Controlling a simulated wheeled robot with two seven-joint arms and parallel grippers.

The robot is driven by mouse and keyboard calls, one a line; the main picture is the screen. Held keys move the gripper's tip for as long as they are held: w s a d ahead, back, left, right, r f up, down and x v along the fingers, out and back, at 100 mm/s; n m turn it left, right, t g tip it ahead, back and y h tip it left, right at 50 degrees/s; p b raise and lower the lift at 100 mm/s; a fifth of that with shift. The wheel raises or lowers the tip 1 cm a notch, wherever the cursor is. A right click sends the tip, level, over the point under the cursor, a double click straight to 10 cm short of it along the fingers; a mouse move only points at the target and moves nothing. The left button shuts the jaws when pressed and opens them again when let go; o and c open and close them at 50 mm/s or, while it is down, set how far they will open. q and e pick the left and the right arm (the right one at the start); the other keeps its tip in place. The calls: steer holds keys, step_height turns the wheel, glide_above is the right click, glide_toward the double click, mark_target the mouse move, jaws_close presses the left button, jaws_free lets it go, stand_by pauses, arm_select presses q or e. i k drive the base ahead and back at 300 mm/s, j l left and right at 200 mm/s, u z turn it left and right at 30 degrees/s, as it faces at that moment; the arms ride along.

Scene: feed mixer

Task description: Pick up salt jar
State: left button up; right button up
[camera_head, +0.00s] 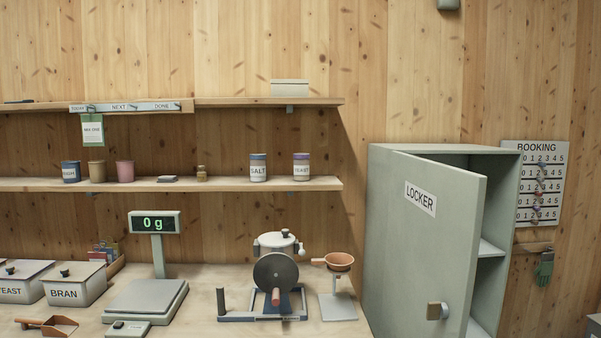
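The salt jar (258,168) stands upright on the lower wall shelf, right of the middle of that shelf. It is a white jar with a blue lid and a label reading SALT. Neither of my grippers shows in the head view.
Below are a scale (147,298) reading 0 g, a mill (275,272), a funnel stand (338,305) and lidded bins (75,285). The locker door (433,240) stands open at right.

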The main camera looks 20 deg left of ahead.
mark_target(258, 168)
steer(key=u, duration=0.55)
steer(key=i+u, duration=0.15)
steer(key=u, duration=0.25)
steer(key=i+j+u, duration=0.1)
steer(key=u, duration=0.3)
steer(key=i+u, duration=0.25)
steer(key=u, duration=0.15)
steer(key=i+l+u, duration=0.1)
steer(key=u, duration=0.3)
